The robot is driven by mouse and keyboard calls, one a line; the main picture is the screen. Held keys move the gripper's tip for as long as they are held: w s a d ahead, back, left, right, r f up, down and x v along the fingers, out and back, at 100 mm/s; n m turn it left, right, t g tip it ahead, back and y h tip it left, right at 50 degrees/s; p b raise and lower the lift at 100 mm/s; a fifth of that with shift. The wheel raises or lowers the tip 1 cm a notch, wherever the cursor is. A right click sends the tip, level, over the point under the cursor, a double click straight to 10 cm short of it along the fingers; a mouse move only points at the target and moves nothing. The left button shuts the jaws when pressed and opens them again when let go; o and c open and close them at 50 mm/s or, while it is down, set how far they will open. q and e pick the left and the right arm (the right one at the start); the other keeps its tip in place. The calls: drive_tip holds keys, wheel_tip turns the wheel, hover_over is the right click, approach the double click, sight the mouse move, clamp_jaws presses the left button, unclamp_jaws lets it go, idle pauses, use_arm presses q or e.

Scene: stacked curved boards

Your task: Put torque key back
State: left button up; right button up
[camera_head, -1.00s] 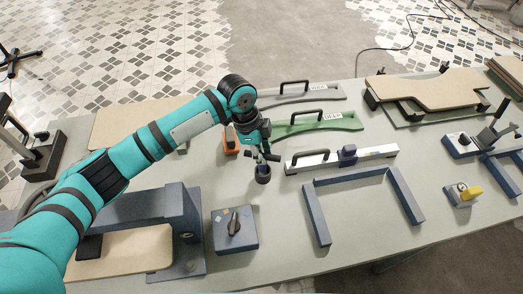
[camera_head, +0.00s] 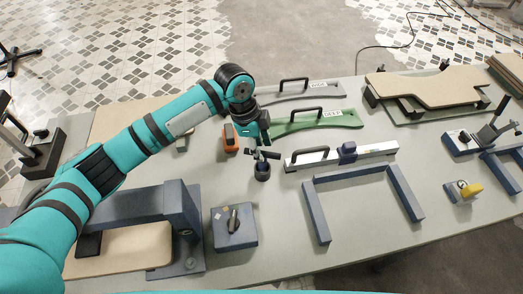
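A small dark T-shaped tool, which looks like the torque key (camera_head: 263,154), stands in or just over a dark round cup-shaped holder (camera_head: 262,171) on the table. My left gripper (camera_head: 262,143) points down right at the tool's crossbar, from above and behind it. The fingers are dark and small and blend with the tool, so I cannot tell whether they are closed on it or clear of it. The arm comes in from the left. My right gripper is not in view.
An orange tool (camera_head: 230,138) lies left of the holder. Green (camera_head: 325,122) and grey (camera_head: 300,94) curved templates lie behind. A white bar with a blue slider (camera_head: 348,152) and a blue U-shaped frame (camera_head: 350,175) are to the right. A grey switch box (camera_head: 234,229) stands in front.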

use_arm(q)
drive_tip(key=b+v, duration=0.1)
drive_tip(key=v, duration=0.9)
drive_tip(key=shift+b, duration=0.35)
drive_tip(key=shift+r, duration=0.15)
